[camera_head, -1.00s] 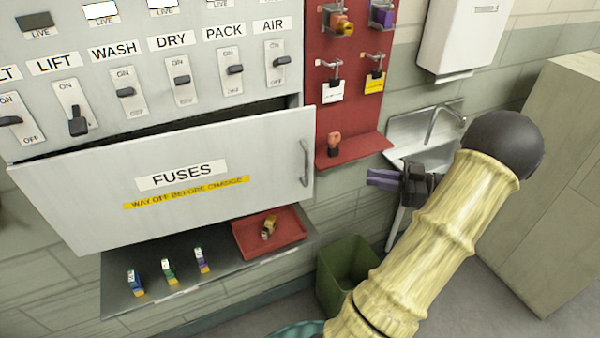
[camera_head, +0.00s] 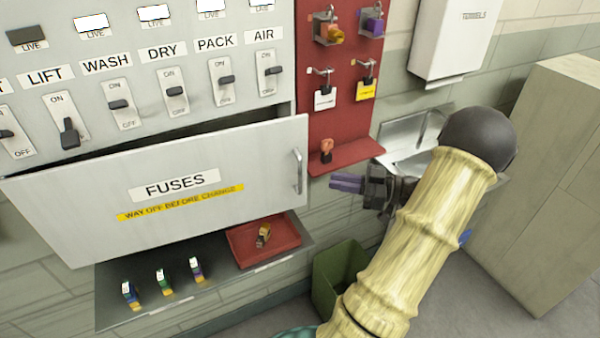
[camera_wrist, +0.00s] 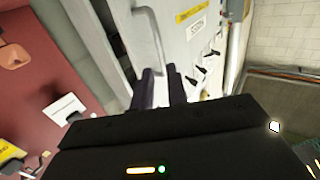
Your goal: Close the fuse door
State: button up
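The fuse door (camera_head: 90,195) is a white panel marked FUSES with a yellow strip below. It stands ajar and tilted out, with a dark gap along its top edge. Its metal handle (camera_head: 298,168) is upright at the right end. My gripper (camera_head: 333,183) has purple fingers pointing left, just right of the handle and apart from it in the picture. In the wrist view my gripper (camera_wrist: 162,75) shows two fingers with a narrow gap and nothing between them. The handle (camera_wrist: 150,40) shows beyond the fingertips, beside the door's face (camera_wrist: 175,50).
A red board with hooks and a shelf (camera_head: 345,155) is right of the door. A grey ledge (camera_head: 200,285) below carries several small fuses and a red tray (camera_head: 285,232). A green bin (camera_head: 330,285) stands on the floor. A sink (camera_head: 400,135) is behind my arm.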

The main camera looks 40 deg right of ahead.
jog(key=p, duration=0.2)
send_over(299, 193)
jog(key=shift+w+d, duration=0.25)
jog(key=shift+d, duration=0.05)
jog(key=shift+s, duration=0.15)
jog(key=shift+a, duration=0.1)
jog(key=shift+c, duration=0.9)
grip_shut()
